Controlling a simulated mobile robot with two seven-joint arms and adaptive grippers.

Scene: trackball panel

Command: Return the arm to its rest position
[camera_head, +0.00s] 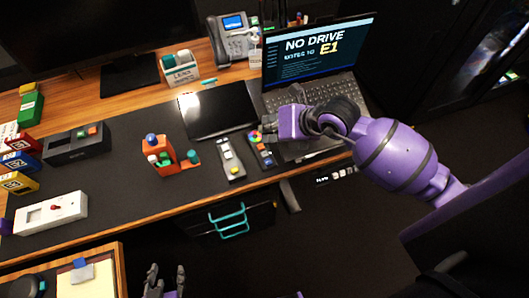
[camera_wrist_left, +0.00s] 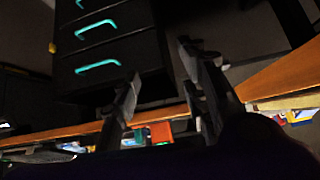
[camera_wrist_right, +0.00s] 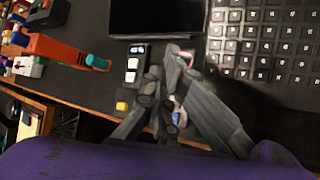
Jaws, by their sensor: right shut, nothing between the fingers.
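My right arm (camera_head: 400,160) reaches in from the right in the head view. Its purple gripper (camera_head: 285,124) is over the desk, at the laptop's near left corner. In the right wrist view its fingers (camera_wrist_right: 165,70) are together with nothing held. They partly cover a small panel (camera_head: 260,148) with a coloured wheel. Whether they touch it I cannot tell. My left gripper (camera_head: 165,282) is low at the bottom edge of the head view, in front of the desk. Its fingers (camera_wrist_left: 160,68) are apart and empty.
A grey panel with a yellow button (camera_head: 230,160) lies beside the coloured one. An orange stand with a blue ball (camera_head: 160,158), a black tablet (camera_head: 218,110) and an open laptop (camera_head: 318,58) are near. Drawers with teal handles (camera_head: 228,220) are below the desk edge.

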